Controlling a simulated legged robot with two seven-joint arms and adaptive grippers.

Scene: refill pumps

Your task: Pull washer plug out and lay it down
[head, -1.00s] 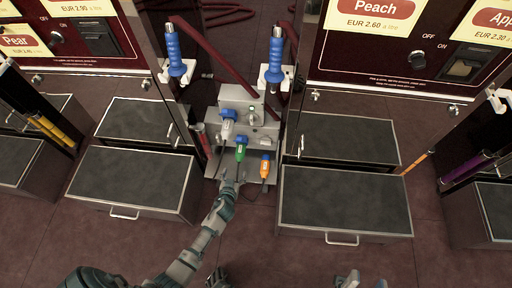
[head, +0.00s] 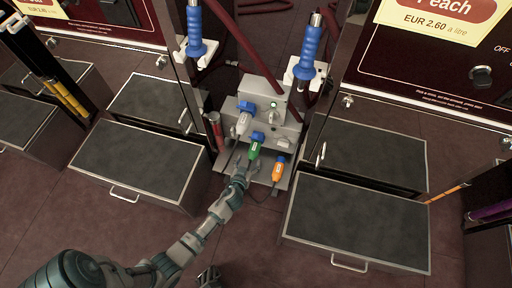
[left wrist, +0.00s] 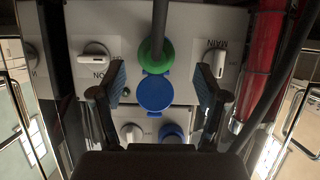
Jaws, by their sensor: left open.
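I cannot read which one is the washer plug. My left gripper (head: 240,170) is at the green plug's lower end. In the left wrist view, my open left gripper (left wrist: 158,95) has a finger on each side of a round blue cap (left wrist: 156,93). The green plug (left wrist: 152,57), with its dark cable, shows just above the cap. Contact is not clear.
Two blue-handled nozzles (head: 309,55) hang above the box on either side. Grey-topped drawer boxes stand left (head: 140,158) and right (head: 355,220). A red cylinder (head: 215,130) stands close left of the box. White switches (left wrist: 97,57) flank the plug. Floor in front is clear.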

